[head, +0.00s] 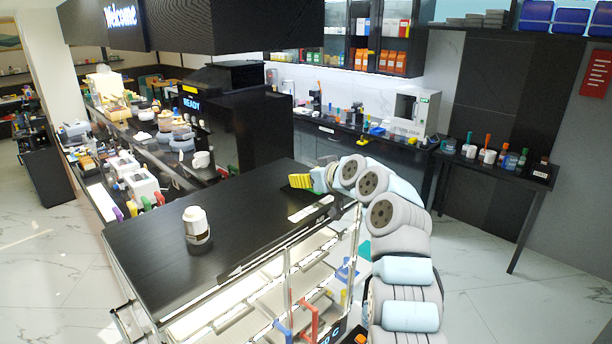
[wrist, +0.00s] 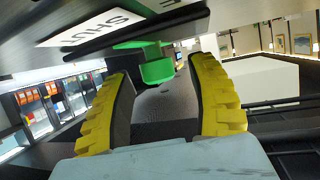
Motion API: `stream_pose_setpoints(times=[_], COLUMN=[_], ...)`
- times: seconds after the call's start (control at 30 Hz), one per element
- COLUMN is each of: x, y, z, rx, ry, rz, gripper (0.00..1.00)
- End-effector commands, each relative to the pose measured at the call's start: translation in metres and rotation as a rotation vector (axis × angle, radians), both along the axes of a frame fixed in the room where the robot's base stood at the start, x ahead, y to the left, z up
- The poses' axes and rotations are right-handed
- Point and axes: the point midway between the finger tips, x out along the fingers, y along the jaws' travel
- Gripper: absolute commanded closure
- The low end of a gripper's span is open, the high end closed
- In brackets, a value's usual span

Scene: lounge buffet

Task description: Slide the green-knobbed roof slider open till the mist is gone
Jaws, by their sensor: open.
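The green knob (wrist: 157,68) shows in the wrist view, between my yellow fingers and near their tips. My gripper (wrist: 162,88) is open, with a finger on each side of the knob. Gaps show on both sides, and I cannot tell whether either finger touches it. In the head view my yellow gripper (head: 301,181) is low over the right part of the black cabinet top (head: 150,250).
Below are lit glass shelves (head: 250,310) with coloured handles. A black machine (head: 240,125) stands behind.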

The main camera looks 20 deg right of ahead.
Motion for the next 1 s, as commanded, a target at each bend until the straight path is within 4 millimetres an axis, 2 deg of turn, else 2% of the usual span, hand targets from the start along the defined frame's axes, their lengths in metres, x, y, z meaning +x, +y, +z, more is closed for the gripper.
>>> stream_pose_setpoints(times=[0.5,0.7,1.0], x=[0.0052,0.0051,0.0041], y=[0.0016,0.0015,0.0001], z=[-0.0033,-0.0031,-0.0036], rx=[0.0,-0.001,0.0], ry=[0.002,0.001,0.001], rz=[0.0,-0.001,-0.003], gripper=[0.42,0.99,1.0])
